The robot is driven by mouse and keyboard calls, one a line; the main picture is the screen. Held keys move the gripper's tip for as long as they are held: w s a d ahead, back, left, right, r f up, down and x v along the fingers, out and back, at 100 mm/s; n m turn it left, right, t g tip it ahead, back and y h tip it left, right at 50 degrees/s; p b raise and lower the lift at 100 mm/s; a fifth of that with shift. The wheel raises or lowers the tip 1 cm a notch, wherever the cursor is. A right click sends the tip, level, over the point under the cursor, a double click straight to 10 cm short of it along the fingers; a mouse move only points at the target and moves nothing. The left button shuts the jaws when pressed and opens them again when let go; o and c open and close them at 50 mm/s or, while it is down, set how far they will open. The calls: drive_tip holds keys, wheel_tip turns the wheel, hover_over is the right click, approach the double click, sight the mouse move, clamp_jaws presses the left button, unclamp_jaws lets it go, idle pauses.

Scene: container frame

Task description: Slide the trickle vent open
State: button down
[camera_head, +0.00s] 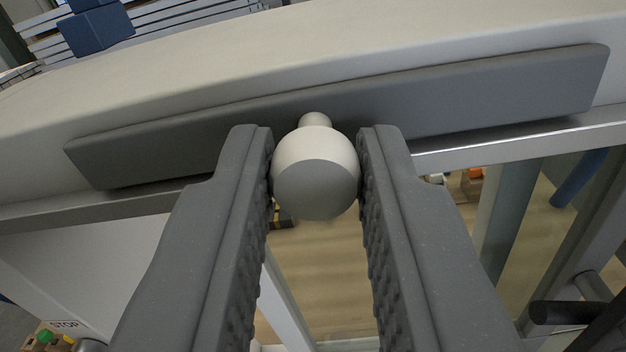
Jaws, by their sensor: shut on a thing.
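The trickle vent is a long dark grey bar (480,95) on a pale frame, running across the upper part of the view and tilted up to the right. A round pale knob (315,170) with a short neck stands out from the middle of the bar. My gripper (315,168) has its two dark ribbed fingers on either side of the knob, shut on it. The knob's left and right sides are partly hidden by the fingertips. I cannot tell from this view how far the vent is open.
A pale frame member (200,85) spans the top. A metal strip (520,137) runs below the bar. Below are glass, a wooden floor (325,270) and grey posts (505,210).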

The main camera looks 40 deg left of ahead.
drive_tip(key=shift+w+d+f, duration=0.1)
drive_tip(key=shift+w+d, duration=0.3)
drive_tip(key=shift+d, duration=0.25)
drive_tip(key=c, duration=1.3)
unclamp_jaws()
drive_tip(key=shift+w+d, duration=0.1)
drive_tip(key=shift+d, duration=0.1)
drive_tip(key=shift+o, duration=0.2)
drive_tip(key=b+v, duration=0.2)
drive_tip(key=v, duration=1.1)
drive_tip(key=shift+s, duration=0.4)
